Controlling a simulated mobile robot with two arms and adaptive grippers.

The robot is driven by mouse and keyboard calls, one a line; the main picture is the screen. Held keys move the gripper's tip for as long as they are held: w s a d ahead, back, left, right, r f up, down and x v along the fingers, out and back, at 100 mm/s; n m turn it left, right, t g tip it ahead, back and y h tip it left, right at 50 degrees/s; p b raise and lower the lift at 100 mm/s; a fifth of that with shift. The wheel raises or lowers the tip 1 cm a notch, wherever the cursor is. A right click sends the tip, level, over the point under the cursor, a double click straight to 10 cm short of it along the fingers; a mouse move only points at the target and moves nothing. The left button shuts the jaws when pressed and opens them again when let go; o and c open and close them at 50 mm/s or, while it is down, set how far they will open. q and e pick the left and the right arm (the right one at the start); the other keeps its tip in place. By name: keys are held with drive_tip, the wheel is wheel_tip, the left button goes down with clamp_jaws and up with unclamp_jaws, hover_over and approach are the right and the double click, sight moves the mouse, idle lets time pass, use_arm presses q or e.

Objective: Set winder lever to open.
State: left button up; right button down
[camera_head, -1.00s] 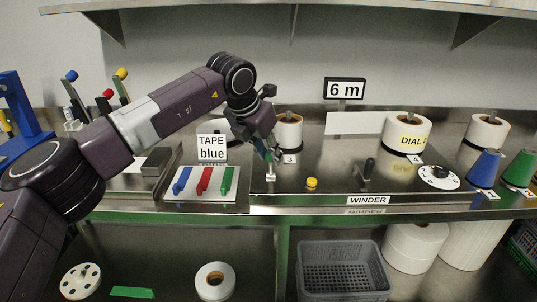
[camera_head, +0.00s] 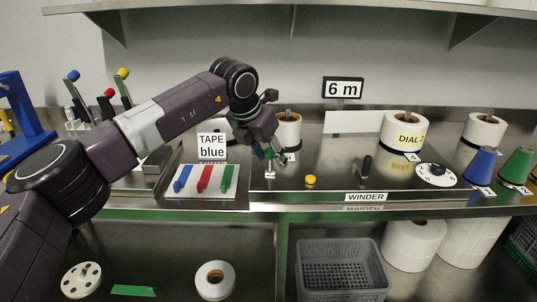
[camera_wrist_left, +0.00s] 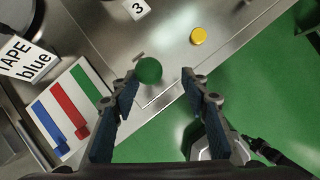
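A lever with a round green knob (camera_wrist_left: 148,70) stands at the front of the steel winder bench. In the head view only its pale lower post (camera_head: 270,172) shows clearly below my gripper. My left gripper (camera_head: 270,158) is just above and around this lever. In the left wrist view its two blue-padded fingers (camera_wrist_left: 159,78) are apart, with the knob between their tips, closer to the left finger. I cannot tell whether that finger touches it. A WINDER label (camera_head: 366,197) is on the bench's front edge. My right gripper is not in view.
A plate of blue, red and green switches (camera_head: 205,194) lies left of the gripper. A yellow button (camera_head: 311,180), a black handle (camera_head: 366,166) and a white dial (camera_head: 436,175) are to the right. A white roll (camera_head: 288,132) stands behind.

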use_arm(q)
drive_tip(key=shift+w+a+r, duration=0.1)
drive_tip(key=shift+w+r, duration=0.1)
drive_tip(key=shift+s+a+r, duration=0.1)
drive_tip(key=shift+a+r, duration=0.05)
drive_tip(key=shift+r, duration=0.3)
drive_tip(key=v, duration=1.1)
drive_tip(key=shift+s, duration=0.2)
drive_tip(key=shift+f, duration=0.1)
